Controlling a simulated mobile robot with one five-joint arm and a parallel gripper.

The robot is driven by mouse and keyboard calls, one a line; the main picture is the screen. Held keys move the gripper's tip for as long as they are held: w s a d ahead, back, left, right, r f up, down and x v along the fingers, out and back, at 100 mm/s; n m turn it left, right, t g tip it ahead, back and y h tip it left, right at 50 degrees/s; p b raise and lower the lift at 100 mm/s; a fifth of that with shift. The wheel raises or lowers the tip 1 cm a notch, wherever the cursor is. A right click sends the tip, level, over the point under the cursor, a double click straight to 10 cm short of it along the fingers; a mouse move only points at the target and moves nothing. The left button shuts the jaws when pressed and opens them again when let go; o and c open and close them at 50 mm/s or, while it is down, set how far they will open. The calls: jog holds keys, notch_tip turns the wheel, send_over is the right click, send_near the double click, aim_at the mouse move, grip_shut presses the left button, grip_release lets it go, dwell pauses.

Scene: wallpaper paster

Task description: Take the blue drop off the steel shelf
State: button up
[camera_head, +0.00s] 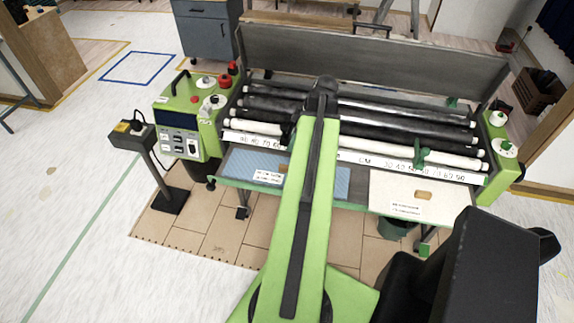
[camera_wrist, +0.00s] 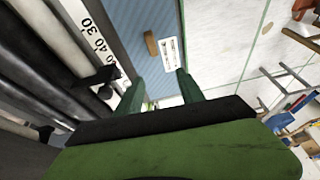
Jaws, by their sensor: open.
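The blue drop (camera_head: 342,183) is a flat blue sheet on the front shelf of the pasting machine, partly hidden behind my green arm in the head view. In the wrist view the blue drop (camera_wrist: 135,20) fills the upper middle, with a brown piece and a white printed label on it. The drop shows beyond the fingertips; I cannot tell the gap. The head view does not clearly show the fingers.
A cream sheet (camera_head: 390,185) lies on the right part of the shelf. Black and white rollers (camera_head: 400,120) and a number scale (camera_head: 250,140) run behind the shelf. A green control box (camera_head: 185,120) stands left, and a small post (camera_head: 160,165) stands beside it.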

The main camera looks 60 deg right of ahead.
jog(key=s+d+r, duration=0.1)
jog(key=s+d, duration=0.1)
jog(key=s, duration=0.2)
jog(key=b, duration=1.1)
send_over(287, 166)
jog(key=s, duration=0.3)
jog(key=shift+t, duration=0.3)
jog(key=f, duration=0.7)
jog(key=d+f, duration=0.1)
jog(key=f, duration=0.3)
jog(key=shift+w+f, duration=0.15)
jog(key=shift+w, duration=0.1)
jog(key=shift+w+a+f, duration=0.1)
jog(key=shift+w+f, duration=0.05)
jog(key=b+x, duration=0.5)
jog(key=shift+f, duration=0.15)
jog(key=shift+c, duration=0.3)
grip_shut()
